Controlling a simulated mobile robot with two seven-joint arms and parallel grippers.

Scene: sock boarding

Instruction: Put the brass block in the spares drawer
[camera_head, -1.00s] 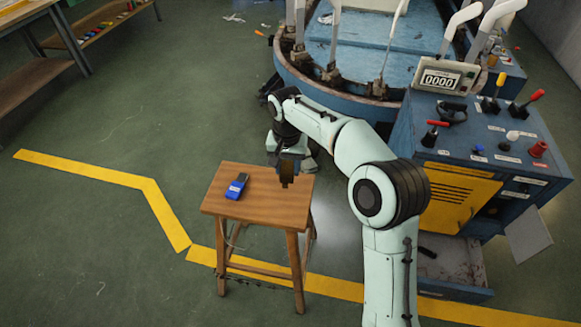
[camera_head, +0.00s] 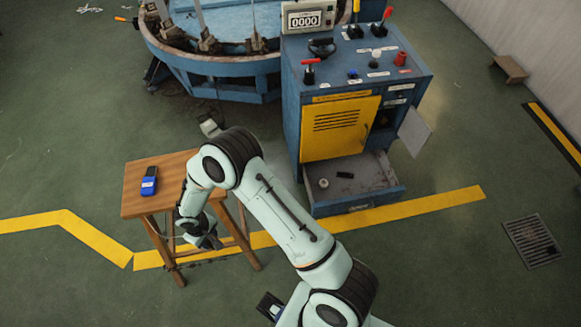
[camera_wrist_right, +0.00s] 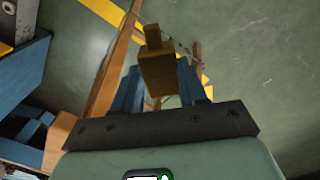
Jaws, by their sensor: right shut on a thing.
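The brass block (camera_wrist_right: 157,75), yellow-brown with a narrower stub on one end, is between the blue fingers of my right gripper (camera_wrist_right: 160,80) in the right wrist view. The gripper is shut on it. In the head view my right gripper (camera_head: 208,239) is beside the right side of the wooden stool, pointing down, and the block cannot be made out there. The open drawer (camera_head: 362,203) at the bottom of the blue cabinet is to the right of the gripper. It holds a small dark item (camera_head: 345,175) and a pale round item (camera_head: 323,183).
The wooden stool (camera_head: 150,201) carries a blue and black object (camera_head: 149,182). The blue cabinet (camera_head: 292,110) has a yellow door (camera_head: 340,145) and levers on top. A grey panel (camera_head: 414,131) juts out right of it. Floor in front of the drawer is clear.

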